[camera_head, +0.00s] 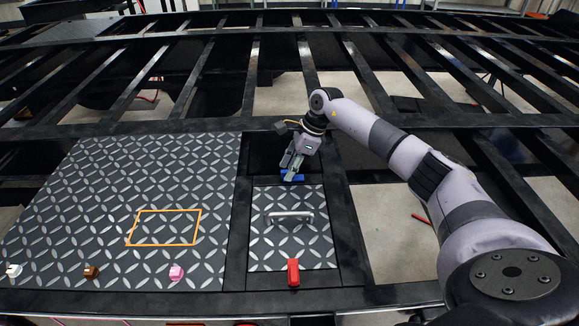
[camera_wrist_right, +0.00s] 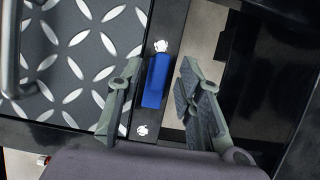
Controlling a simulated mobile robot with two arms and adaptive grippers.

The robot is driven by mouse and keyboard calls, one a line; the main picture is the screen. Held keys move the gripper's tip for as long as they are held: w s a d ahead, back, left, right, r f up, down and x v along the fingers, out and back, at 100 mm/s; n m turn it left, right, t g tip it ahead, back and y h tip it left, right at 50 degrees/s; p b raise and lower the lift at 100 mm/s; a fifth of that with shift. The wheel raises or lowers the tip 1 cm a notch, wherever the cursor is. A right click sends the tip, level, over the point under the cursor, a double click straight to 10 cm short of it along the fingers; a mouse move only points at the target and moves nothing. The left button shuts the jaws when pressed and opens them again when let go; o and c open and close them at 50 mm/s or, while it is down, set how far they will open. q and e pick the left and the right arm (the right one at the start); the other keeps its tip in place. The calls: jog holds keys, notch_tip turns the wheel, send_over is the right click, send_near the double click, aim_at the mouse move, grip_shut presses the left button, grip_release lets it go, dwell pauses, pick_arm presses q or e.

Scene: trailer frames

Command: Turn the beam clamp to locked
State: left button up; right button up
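A blue clamp handle (camera_head: 292,178) sits at the far edge of the small tread-plate panel, partly hidden by my right gripper. In the right wrist view the blue handle (camera_wrist_right: 156,80) lies on a dark beam between two bright bolt heads. My right gripper (camera_head: 291,168) is over it, with one finger on each side. The fingers are open, and gaps show between them and the handle. A second, red clamp handle (camera_head: 293,272) is at the near edge of the same panel, away from the gripper. My left gripper is not in view.
The small panel (camera_head: 262,249) carries a metal bar handle (camera_head: 290,217). A larger tread plate (camera_head: 100,200) at left has an orange outlined rectangle (camera_head: 164,244) and white, brown and pink small objects (camera_head: 176,272) along its near edge. Black frame beams with open gaps surround them.

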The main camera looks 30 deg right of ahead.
jog(key=shift+a+f, duration=0.1)
jog(key=shift+f, duration=0.3)
jog(key=shift+c, duration=0.2)
grip_shut()
